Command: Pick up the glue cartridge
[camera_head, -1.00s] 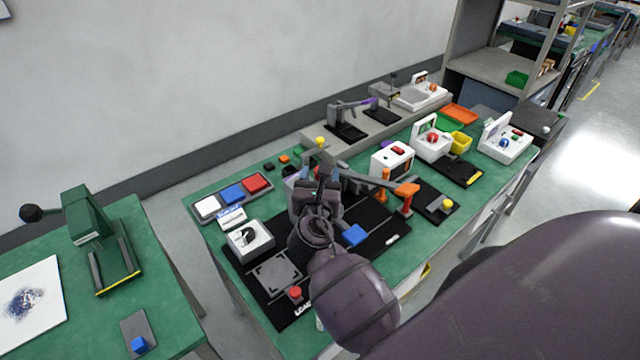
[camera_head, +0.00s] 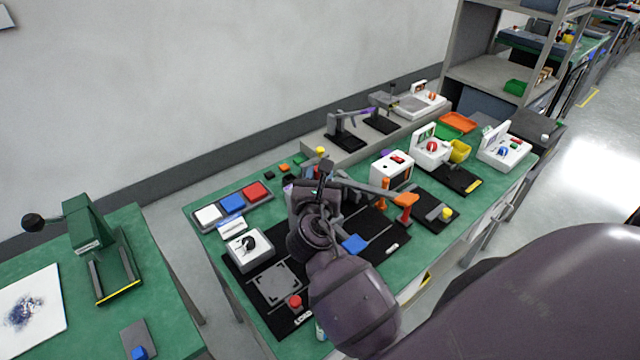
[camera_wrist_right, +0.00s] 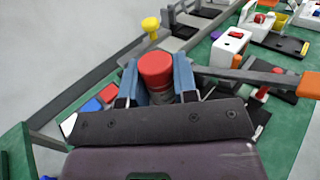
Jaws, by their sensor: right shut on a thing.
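The glue cartridge, a cylinder with a red top (camera_wrist_right: 156,68) and a greyish body, stands between the two blue fingers of my right gripper (camera_wrist_right: 158,84) in the right wrist view. The gripper is shut on it. Its lower end is hidden by the gripper's palm. In the head view my right gripper (camera_head: 318,178) is over the back part of the green bench, and the cartridge cannot be made out there behind the wrist. My left gripper is not in view.
A grey arm fixture with an orange end (camera_head: 406,198) lies close to the right of my gripper. A tray of white, blue and red blocks (camera_head: 232,205) is to the left. A white box with a black knob (camera_head: 249,245) stands at the front left. A raised grey shelf (camera_head: 318,140) runs behind.

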